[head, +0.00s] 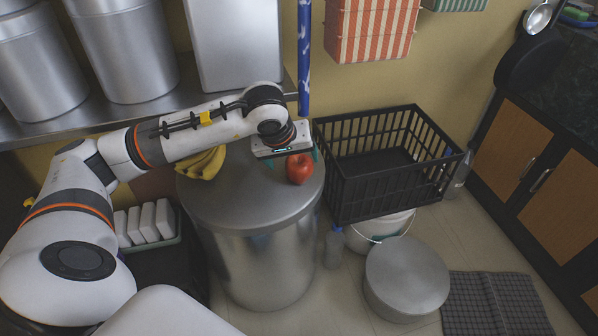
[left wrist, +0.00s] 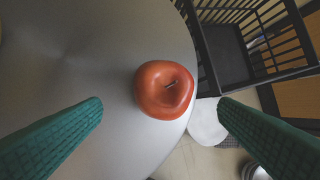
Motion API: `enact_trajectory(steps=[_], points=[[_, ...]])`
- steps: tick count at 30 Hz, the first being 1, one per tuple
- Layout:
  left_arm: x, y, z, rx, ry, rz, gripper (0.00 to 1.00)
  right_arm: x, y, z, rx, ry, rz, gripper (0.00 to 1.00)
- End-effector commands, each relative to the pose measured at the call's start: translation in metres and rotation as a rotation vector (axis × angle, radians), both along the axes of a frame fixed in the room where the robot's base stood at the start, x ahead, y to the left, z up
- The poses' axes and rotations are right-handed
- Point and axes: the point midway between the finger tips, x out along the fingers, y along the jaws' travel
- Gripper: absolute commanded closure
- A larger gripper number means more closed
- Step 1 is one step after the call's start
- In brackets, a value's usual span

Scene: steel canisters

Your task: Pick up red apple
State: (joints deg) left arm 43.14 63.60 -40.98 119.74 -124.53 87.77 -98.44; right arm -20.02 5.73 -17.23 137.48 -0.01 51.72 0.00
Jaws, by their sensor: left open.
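The red apple (head: 299,168) sits on the lid of a large steel canister (head: 235,205), near the lid's right edge. My left gripper (head: 292,160) is over the lid, right at the apple, with its hand just above and behind it. In the left wrist view the apple (left wrist: 165,89) lies between and ahead of the two green fingers (left wrist: 160,115), which are wide apart and do not touch it. The left gripper is open and empty. My right gripper is not in view.
Bananas (head: 203,163) lie on the same lid, left of the apple. A black crate (head: 385,160) stands close on the right. A blue patterned pole (head: 304,60) rises behind the apple. A low round steel canister (head: 407,275) and a bottle (head: 333,247) stand on the floor.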

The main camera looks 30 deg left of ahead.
Motion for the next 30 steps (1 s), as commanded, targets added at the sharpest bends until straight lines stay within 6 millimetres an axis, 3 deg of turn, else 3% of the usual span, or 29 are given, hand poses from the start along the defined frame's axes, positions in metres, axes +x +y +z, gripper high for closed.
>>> enact_trajectory(steps=[12,21,23,30], points=[[0.027,0.003,-0.043,-0.002,0.000,0.000,0.17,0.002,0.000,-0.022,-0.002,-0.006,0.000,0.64],[0.030,0.004,-0.046,0.000,-0.001,-0.001,0.17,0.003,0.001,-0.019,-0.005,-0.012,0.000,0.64],[0.030,0.004,-0.046,-0.001,0.000,-0.001,0.23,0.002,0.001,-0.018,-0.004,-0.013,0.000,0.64],[0.030,0.004,-0.046,-0.001,0.000,-0.001,0.63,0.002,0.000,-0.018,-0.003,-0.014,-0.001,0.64]])
